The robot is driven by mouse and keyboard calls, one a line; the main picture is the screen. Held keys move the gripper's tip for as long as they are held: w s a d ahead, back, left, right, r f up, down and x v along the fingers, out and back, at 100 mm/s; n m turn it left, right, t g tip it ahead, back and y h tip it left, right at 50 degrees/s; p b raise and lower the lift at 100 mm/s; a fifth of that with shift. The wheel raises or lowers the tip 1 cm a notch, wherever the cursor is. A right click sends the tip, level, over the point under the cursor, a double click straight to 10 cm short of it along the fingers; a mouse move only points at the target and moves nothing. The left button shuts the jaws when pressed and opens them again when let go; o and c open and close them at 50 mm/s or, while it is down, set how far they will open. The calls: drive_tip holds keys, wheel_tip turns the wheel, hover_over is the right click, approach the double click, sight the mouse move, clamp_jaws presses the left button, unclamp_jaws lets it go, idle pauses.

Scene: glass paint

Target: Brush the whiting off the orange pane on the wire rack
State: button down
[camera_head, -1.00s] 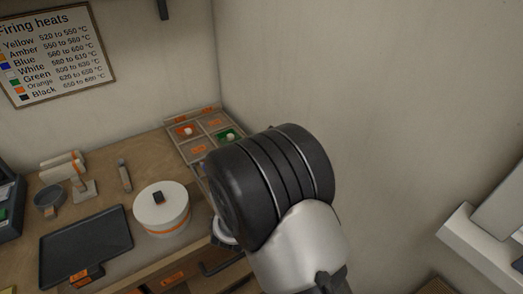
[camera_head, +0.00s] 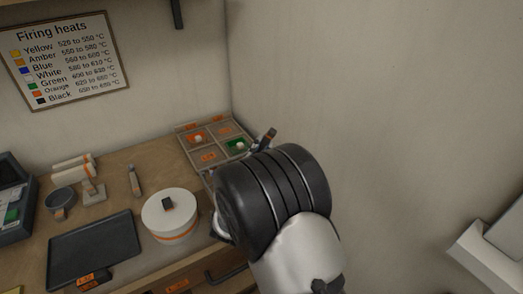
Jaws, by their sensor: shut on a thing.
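An orange square with a small white thing on it (camera_head: 197,138) sits in the back left compartment of a divided tray (camera_head: 180,133) in the corner. I cannot tell whether it is the orange pane of the task. No wire rack and no whiting can be made out. My thick black and silver arm covers the area right of and in front of the tray. My gripper is hidden behind it. A slim dark stick with a brownish end (camera_head: 267,138) juts up past the arm's upper edge, perhaps a brush handle; what holds it is hidden.
A green square (camera_head: 236,146) lies in the tray's right side. A white lidded pot (camera_head: 169,216), a dark flat tray (camera_head: 94,250), a grey bowl (camera_head: 60,200) and white rolls (camera_head: 73,164) stand on the wooden bench.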

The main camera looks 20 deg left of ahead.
sight(268, 143)
drive_tip(key=shift+s+d, duration=1)
drive_tip(key=shift+d, duration=0.15)
drive_tip(key=shift+s+d, duration=0.95)
drive_tip(key=shift+d, duration=0.2)
drive_tip(key=shift+r+p, duration=0.3)
drive_tip(key=shift+r, duration=0.4)
drive_tip(key=shift+w+a+b, duration=0.1)
drive_tip(key=shift+w+a, duration=0.4)
drive_tip(key=shift+w, duration=0.55)
drive_tip(key=shift+w+a+b, duration=0.1)
drive_tip(key=shift+w+a, duration=0.4)
drive_tip(key=shift+w, duration=0.55)
drive_tip(key=shift+w+a+b, duration=0.1)
drive_tip(key=shift+w+a, duration=0.4)
drive_tip(key=shift+w, duration=0.55)
drive_tip(key=shift+f, duration=0.1)
drive_tip(key=shift+f, duration=0.3)
drive_tip(key=shift+f, duration=0.3)
drive_tip(key=shift+s+d, duration=0.1)
